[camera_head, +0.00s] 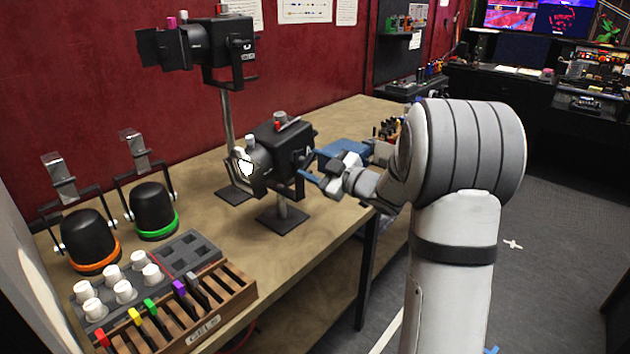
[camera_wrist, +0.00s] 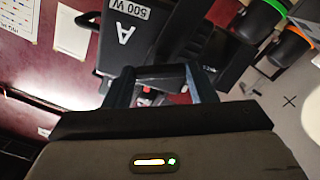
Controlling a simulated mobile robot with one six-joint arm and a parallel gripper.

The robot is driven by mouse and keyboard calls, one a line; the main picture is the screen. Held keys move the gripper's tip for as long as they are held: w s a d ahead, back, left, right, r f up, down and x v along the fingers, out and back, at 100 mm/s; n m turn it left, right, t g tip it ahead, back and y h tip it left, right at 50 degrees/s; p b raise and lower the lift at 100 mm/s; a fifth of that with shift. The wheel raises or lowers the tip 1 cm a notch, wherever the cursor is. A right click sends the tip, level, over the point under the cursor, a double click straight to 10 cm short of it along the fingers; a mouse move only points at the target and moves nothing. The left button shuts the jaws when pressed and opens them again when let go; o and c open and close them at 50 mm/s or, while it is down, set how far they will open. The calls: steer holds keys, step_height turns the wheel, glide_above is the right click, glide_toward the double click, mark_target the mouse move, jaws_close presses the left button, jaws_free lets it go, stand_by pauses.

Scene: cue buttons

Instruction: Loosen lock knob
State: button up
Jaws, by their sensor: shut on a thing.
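A black stage lamp (camera_head: 280,150) stands on a short post and square base on the wooden table. Its housing also shows in the wrist view (camera_wrist: 112,52), marked "A" and "500 W". My gripper (camera_head: 311,163) is at the right side of this lamp, with its blue fingers pointing at it. In the wrist view the fingers stand on either side of a dark knob (camera_wrist: 160,72) at the lamp's side, and they are shut on it. In the head view the fingers hide the knob.
A second lamp (camera_head: 205,48) is on a tall post behind. Two black lamps with orange (camera_head: 88,240) and green (camera_head: 152,210) rims, several white cups and a wooden gel rack (camera_head: 190,310) fill the table's left part. Bare tabletop (camera_head: 325,215) lies in front of the lamp.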

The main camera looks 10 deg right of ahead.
steer(key=shift+f+n+b, duration=0.15)
steer(key=shift+n+b, duration=7.05)
steer(key=shift+b, duration=2.05)
steer(key=o, duration=1)
steer(key=v, duration=0.7)
steer(key=shift+s+d, duration=0.25)
steer(key=shift+s, duration=0.1)
